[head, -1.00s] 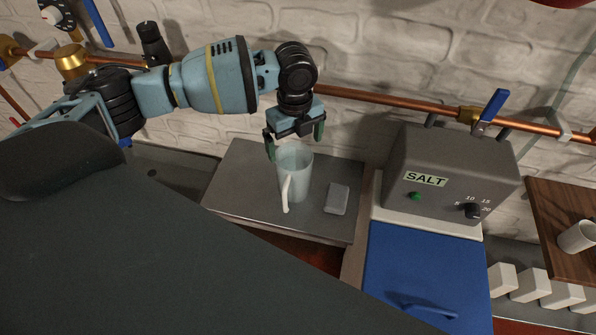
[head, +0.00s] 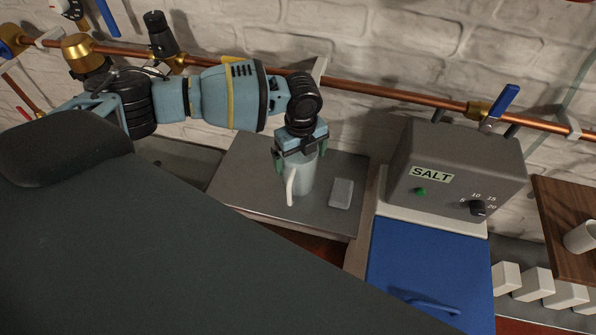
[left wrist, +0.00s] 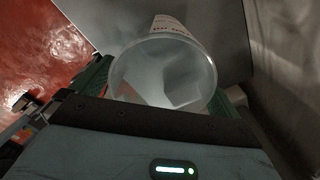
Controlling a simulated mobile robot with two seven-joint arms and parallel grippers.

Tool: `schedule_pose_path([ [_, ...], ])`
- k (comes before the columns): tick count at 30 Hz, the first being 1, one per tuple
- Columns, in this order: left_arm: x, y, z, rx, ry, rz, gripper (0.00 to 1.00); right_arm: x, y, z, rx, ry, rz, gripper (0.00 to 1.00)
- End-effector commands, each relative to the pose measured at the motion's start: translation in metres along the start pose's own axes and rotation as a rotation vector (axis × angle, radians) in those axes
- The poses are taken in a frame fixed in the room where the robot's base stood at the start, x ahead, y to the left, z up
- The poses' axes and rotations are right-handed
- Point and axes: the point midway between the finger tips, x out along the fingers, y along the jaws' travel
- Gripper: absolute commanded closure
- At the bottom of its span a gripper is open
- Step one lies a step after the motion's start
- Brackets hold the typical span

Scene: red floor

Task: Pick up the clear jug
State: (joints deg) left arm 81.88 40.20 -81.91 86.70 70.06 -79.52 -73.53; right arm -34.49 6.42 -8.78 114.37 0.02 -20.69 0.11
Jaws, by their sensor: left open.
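The clear jug (head: 304,182) stands upright on a grey metal counter (head: 248,181), its pale handle toward me and a little left. In the left wrist view, the jug's round open rim (left wrist: 163,75) fills the middle, and I look down into it. My left gripper (head: 299,165) points down over the jug, with its green fingers on either side of the upper part. The fingers are open, and the wrist view shows green pads left and right of the rim. Whether they touch the wall I cannot tell. My right gripper is not in view.
A small clear flat block (head: 341,193) lies just right of the jug. Further right stand a grey SALT box (head: 456,175) and a blue-lidded unit (head: 424,268). A copper pipe (head: 400,94) runs along the brick wall behind my arm.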

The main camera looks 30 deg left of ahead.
Motion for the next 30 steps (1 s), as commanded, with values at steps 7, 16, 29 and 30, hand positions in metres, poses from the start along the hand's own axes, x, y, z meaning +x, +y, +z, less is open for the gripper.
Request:
schedule_pose_path([
  [7, 0.0007, -0.0002, -0.0001, 0.000, 0.000, -0.001, 0.01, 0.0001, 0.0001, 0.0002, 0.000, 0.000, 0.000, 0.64],
  [16, 0.0005, -0.0003, -0.0001, 0.000, 0.000, -0.001, 0.41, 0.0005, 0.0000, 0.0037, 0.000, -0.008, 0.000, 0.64],
  [29, -0.0029, -0.0007, 0.0000, 0.000, 0.000, -0.003, 0.53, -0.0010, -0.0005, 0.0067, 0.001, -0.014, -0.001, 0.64],
  [30, -0.0050, -0.0009, 0.0000, 0.000, 0.000, -0.004, 0.53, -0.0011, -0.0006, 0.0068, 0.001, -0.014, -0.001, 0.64],
])
